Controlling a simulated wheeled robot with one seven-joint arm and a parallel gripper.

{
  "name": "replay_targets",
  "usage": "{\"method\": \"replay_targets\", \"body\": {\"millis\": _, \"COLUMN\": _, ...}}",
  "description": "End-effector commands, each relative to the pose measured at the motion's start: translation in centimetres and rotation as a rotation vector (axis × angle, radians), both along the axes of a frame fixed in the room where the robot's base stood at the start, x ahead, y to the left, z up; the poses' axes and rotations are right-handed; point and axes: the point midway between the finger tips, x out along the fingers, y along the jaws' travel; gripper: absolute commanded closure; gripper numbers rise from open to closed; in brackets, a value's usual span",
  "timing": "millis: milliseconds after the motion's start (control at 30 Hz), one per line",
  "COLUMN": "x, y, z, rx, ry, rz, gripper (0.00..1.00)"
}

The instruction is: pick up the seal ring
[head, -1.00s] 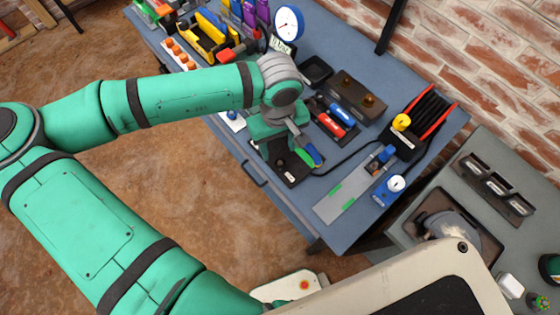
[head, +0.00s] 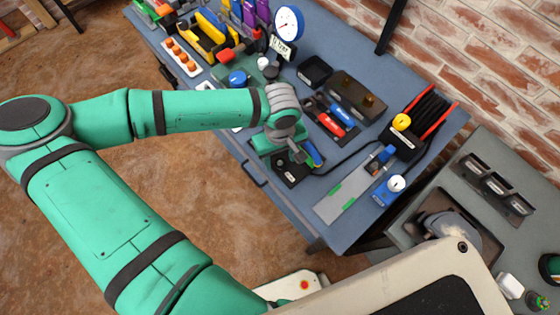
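My gripper (head: 297,157) is at the end of the green arm, low over or just above a black tray (head: 291,179) near the front edge of the blue workbench (head: 262,196). The wrist and gripper body hide part of this tray, and the fingertips are too small and covered to tell whether they are open or shut. I cannot make out a seal ring in this view; it may be hidden or too small. A tool with a blue and green handle (head: 313,154) lies beside the gripper.
A metal plate (head: 345,195) lies right.

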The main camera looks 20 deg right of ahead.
Motion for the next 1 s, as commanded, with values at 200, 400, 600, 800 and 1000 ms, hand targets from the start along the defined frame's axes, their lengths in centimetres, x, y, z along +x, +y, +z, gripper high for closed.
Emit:
{"method": "replay_targets", "body": {"millis": 200, "x": 0.0, "y": 0.0, "z": 0.0, "rx": 0.0, "ry": 0.0, "rz": 0.0, "gripper": 0.93}}
{"method": "replay_targets", "body": {"millis": 400, "x": 0.0, "y": 0.0, "z": 0.0, "rx": 0.0, "ry": 0.0, "rz": 0.0, "gripper": 0.93}}
{"method": "replay_targets", "body": {"millis": 600, "x": 0.0, "y": 0.0, "z": 0.4, "rx": 0.0, "ry": -0.001, "rz": -0.001, "gripper": 0.93}}
{"method": "replay_targets", "body": {"millis": 800, "x": 0.1, "y": -0.1, "z": 1.9, "rx": -0.001, "ry": -0.001, "rz": 0.0, "gripper": 0.93}}
{"method": "replay_targets", "body": {"millis": 1000, "x": -0.5, "y": -0.3, "z": 4.2, "rx": 0.0, "ry": -0.001, "rz": -0.016, "gripper": 0.93}}
